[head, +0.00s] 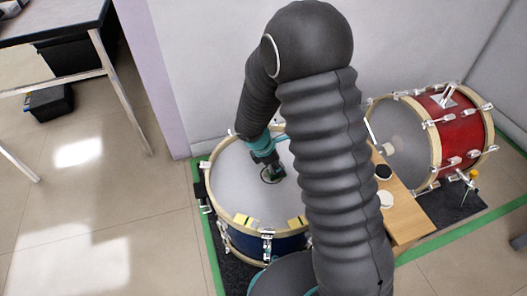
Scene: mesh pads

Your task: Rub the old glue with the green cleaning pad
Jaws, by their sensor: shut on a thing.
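A drum with a pale grey head (232,180) and a wooden hoop lies flat, its head facing up. My gripper (271,166) reaches down over the head, right of its middle. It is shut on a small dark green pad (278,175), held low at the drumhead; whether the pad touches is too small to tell. A dark ring-shaped mark (266,180) shows on the head right at the gripper, partly covered by it. I cannot tell if this mark is the old glue. My arm hides the right side of the drum.
A wooden board (408,218) with a black disc (383,172) and a white disc (386,199) stands right of my arm. A red drum (455,130) lies behind it. Walls close the back.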

